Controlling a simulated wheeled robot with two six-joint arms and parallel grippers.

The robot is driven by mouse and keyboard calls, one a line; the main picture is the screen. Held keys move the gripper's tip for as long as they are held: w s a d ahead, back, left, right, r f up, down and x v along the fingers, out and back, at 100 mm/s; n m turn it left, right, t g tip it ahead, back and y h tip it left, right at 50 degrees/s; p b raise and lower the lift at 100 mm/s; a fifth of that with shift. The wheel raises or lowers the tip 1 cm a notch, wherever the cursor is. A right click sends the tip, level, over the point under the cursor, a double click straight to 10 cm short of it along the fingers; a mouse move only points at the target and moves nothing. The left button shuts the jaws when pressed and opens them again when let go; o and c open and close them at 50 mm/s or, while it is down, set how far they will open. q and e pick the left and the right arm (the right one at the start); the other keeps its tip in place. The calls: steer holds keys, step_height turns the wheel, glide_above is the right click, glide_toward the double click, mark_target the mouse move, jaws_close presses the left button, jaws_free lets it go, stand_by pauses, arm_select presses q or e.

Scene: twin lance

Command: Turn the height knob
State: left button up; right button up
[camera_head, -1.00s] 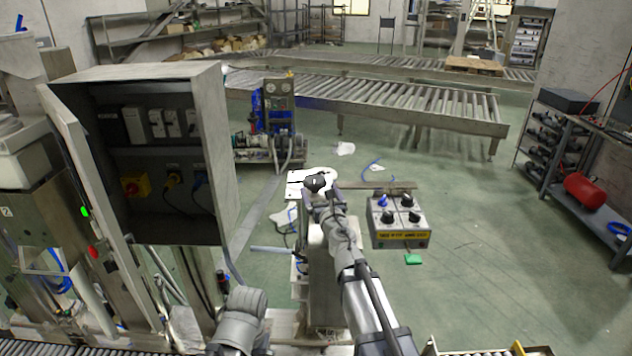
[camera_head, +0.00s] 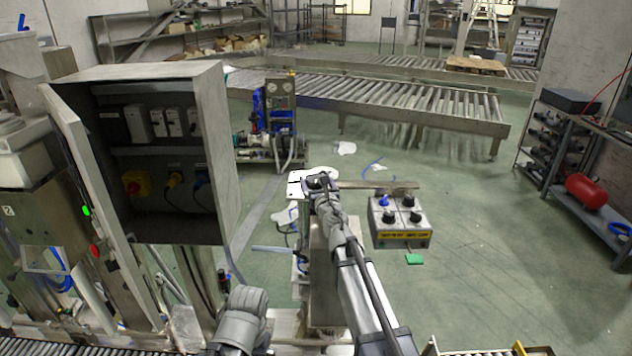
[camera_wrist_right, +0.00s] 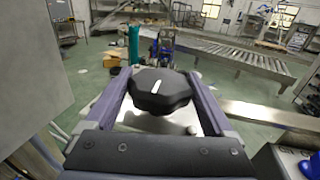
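A black, lobed knob (camera_wrist_right: 160,90) with a white pointer line sits in the middle of the right wrist view; I take it as the height knob. My right gripper (camera_wrist_right: 160,82) has one finger on each side of it, and both fingers appear to touch its sides. In the head view my right gripper (camera_head: 318,183) is over the white plate (camera_head: 295,188) on top of a metal post (camera_head: 322,285); the gripper largely hides the knob there. The white line points away from the gripper, slightly tilted.
A grey control box (camera_head: 400,222) with a blue knob (camera_head: 384,201) and several black knobs stands right of the post. An open electrical cabinet (camera_head: 165,150) stands to the left. A roller conveyor (camera_head: 400,100) runs behind. Green floor is open at the right.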

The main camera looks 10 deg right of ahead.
steer(key=c, duration=0.5)
steer(key=shift+c, duration=0.2)
steer(key=shift+y, duration=0.3)
steer(key=n+y, duration=0.2)
steer(key=n+g+y, duration=0.1)
steer(key=n+y, duration=0.1)
steer(key=y, duration=0.1)
steer(key=shift+w+d+y, duration=0.15)
steer(key=shift+d+y, duration=0.05)
steer(key=shift+y, duration=0.1)
steer(key=n+g+y, duration=0.3)
steer(key=y, duration=0.1)
steer(key=shift+w+n+y, duration=0.15)
steer(key=shift+n+y, duration=0.15)
steer(key=shift+y, duration=0.1)
steer(key=n+g+y, duration=0.4)
steer(key=g, duration=0.1)
steer(key=shift+g, duration=0.3)
steer(key=shift+a+n+g+y, duration=0.1)
steer(key=shift+n+g+y, duration=0.9)
steer(key=shift+n+g, duration=1.2)
steer(key=shift+s+g, duration=0.2)
steer(key=shift+g, duration=0.4)
steer(key=o, duration=1.1)
